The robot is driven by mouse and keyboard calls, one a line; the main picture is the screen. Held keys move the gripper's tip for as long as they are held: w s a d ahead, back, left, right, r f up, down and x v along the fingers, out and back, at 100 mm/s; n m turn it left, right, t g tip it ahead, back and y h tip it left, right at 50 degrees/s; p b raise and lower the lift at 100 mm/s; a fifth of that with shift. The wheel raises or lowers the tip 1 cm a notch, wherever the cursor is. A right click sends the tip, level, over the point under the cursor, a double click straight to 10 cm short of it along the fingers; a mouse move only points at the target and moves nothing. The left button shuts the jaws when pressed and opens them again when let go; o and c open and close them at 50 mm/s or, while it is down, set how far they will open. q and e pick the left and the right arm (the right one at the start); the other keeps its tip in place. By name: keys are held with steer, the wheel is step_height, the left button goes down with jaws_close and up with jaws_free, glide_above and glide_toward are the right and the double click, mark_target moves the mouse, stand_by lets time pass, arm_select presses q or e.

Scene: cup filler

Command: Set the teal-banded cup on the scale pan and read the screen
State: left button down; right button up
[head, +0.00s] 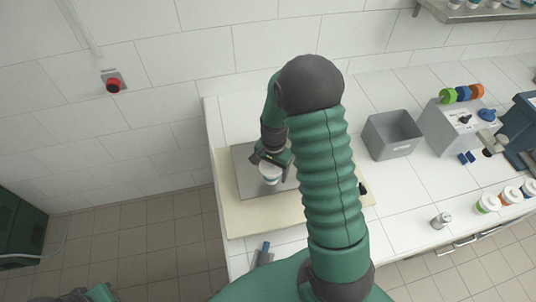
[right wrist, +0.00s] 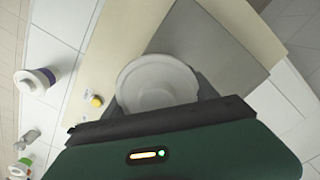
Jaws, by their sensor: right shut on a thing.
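My right gripper (head: 271,160) is shut on a white cup (head: 270,174), its fingers on either side. In the right wrist view I look into the cup's pale open top (right wrist: 157,82); its band's colour is not clear. The cup is over the scale's grey pan (head: 243,180); I cannot tell whether it touches. The pan sits on a beige scale body (head: 240,218), which has a yellow button (right wrist: 97,101) in the right wrist view. My right arm hides part of the scale, and I cannot make out its screen. My left gripper is not in view.
A grey open bin (head: 391,135) and a grey machine (head: 455,128) with coloured rings stand to the right. Several banded cups (head: 509,194) line the counter's right side, near a small metal object (head: 441,220). A red button (head: 113,84) is on the wall.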

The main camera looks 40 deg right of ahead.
steer(key=w+d, duration=0.1)
steer(key=w, duration=0.1)
steer(key=w+d+p, duration=0.1)
steer(key=w+d, duration=0.1)
steer(key=w+d+p, duration=0.1)
steer(key=w, duration=0.1)
steer(key=shift+w+d+f, duration=0.25)
steer(key=shift+w, duration=0.15)
steer(key=shift+w+d+f+p, duration=0.15)
steer(key=shift+w+d+p, duration=0.1)
steer(key=shift+p, duration=0.1)
step_height(320, 180, down, 3)
steer(key=shift+a+f+p, duration=0.1)
steer(key=shift+f+p, duration=0.05)
steer(key=shift+p, duration=0.75)
steer(key=shift+f, duration=0.1)
steer(key=o, duration=1.5)
steer(key=shift+o, duration=0.2)
